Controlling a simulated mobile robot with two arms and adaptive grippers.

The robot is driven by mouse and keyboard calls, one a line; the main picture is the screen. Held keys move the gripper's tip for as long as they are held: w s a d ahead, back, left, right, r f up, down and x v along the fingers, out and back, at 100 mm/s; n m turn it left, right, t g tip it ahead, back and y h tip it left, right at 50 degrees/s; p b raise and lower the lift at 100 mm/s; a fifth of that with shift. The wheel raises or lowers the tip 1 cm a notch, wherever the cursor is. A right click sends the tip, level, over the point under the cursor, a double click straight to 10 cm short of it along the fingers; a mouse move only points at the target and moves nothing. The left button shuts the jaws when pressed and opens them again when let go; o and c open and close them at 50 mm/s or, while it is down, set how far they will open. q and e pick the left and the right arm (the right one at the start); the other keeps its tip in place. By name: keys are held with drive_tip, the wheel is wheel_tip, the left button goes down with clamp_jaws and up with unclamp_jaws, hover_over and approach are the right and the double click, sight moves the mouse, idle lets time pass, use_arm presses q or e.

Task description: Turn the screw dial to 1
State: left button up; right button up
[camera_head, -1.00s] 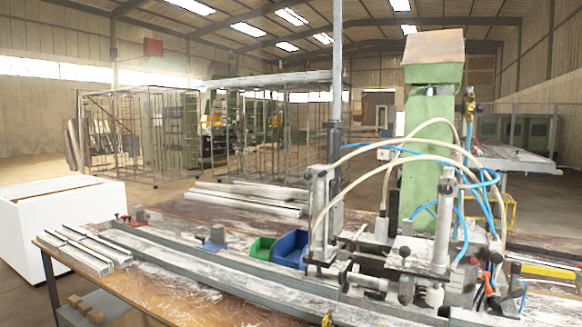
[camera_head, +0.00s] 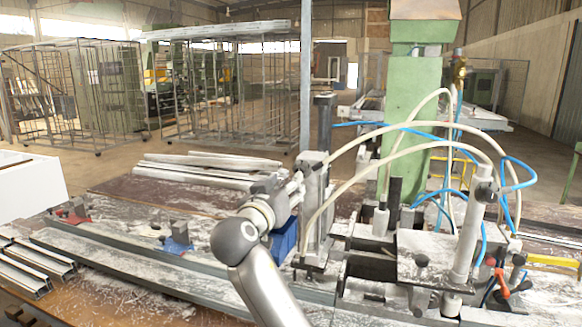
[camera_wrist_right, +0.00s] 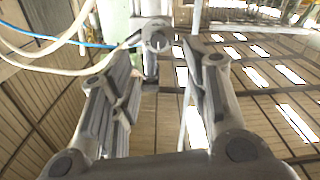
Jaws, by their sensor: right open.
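My right gripper (camera_head: 280,187) is beside the left upright post of the clamp unit (camera_head: 316,205), at the end of the arm rising from the bottom middle. In the right wrist view its two fingers are spread open (camera_wrist_right: 160,52). A round-ended grey part (camera_wrist_right: 157,38) shows between and beyond the fingertips; it may be the screw dial, but I cannot read any mark on it or tell whether the fingers touch it. No numbered dial face is legible in the head view. My left gripper is not in view.
Pale hoses (camera_head: 415,128) and blue hoses (camera_head: 520,178) loop over the clamp unit, before a green column (camera_head: 410,110). A long rail (camera_head: 130,268) lies along the bench. White profiles (camera_head: 210,170) are stacked behind.

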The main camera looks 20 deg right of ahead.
sight(301, 170)
drive_tip(key=x, duration=0.1)
drive_tip(key=p+x, duration=0.1)
drive_tip(key=x, duration=0.1)
drive_tip(key=p+x, duration=0.1)
drive_tip(key=x, duration=0.1)
drive_tip(key=shift+s+d+r, duration=0.25)
drive_tip(key=shift+r, duration=0.15)
drive_tip(key=p+x, duration=0.1)
drive_tip(key=x, duration=0.1)
drive_tip(key=p+x, duration=0.1)
drive_tip(key=x, duration=0.1)
drive_tip(key=shift+w+a+f, duration=0.1)
drive_tip(key=shift+w+f, duration=0.15)
drive_tip(key=shift+f, duration=0.15)
drive_tip(key=shift+c, duration=1.1)
drive_tip(key=c, duration=0.4)
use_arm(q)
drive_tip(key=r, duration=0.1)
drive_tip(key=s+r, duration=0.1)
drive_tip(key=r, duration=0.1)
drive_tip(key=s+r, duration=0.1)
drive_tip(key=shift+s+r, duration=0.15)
use_arm(e)
clamp_jaws()
